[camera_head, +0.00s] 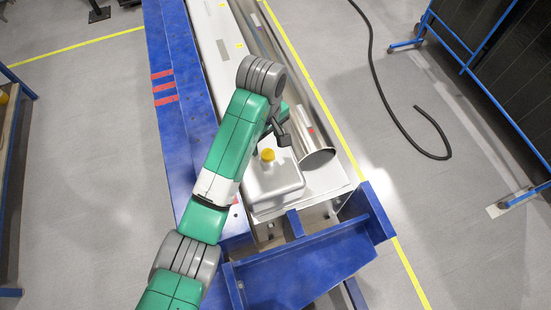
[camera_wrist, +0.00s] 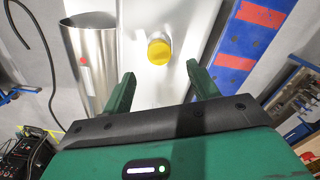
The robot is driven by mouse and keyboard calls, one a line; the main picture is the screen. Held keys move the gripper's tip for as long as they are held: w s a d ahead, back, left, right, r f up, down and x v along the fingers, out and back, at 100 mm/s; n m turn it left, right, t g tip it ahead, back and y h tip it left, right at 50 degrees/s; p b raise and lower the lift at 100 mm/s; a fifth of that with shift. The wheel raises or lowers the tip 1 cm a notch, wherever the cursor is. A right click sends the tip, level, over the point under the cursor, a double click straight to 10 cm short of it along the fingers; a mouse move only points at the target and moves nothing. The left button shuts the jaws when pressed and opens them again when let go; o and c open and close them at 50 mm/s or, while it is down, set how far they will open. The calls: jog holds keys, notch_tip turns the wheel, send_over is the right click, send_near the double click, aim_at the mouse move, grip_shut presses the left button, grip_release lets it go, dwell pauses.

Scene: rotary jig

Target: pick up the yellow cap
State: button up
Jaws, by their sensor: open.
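The yellow cap (camera_head: 267,154) sits on a pale metal box-like housing (camera_head: 275,185) near the front end of the rail. In the wrist view the yellow cap (camera_wrist: 158,51) is on a short pale neck, ahead of my gripper and roughly centred between its fingers. My gripper (camera_wrist: 160,82) is open with nothing between its two green fingers, and the cap is beyond the fingertips. In the head view my gripper is mostly hidden behind my arm, a little above the cap in the picture.
A shiny metal tube (camera_head: 315,157) with an open end lies right beside the housing; it also shows left of the cap in the wrist view (camera_wrist: 92,65). A blue beam (camera_head: 168,60) with red stripes runs along the left. A black hose (camera_head: 385,100) lies on the floor.

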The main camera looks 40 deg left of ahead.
aim_at(268, 154)
jog(key=f, duration=0.4)
jog(key=shift+s+d+f+p, duration=0.15)
jog(key=shift+d+p, duration=0.1)
jog(key=shift+p, duration=0.1)
jog(key=shift+f, duration=0.55)
jog(key=c, duration=1.1)
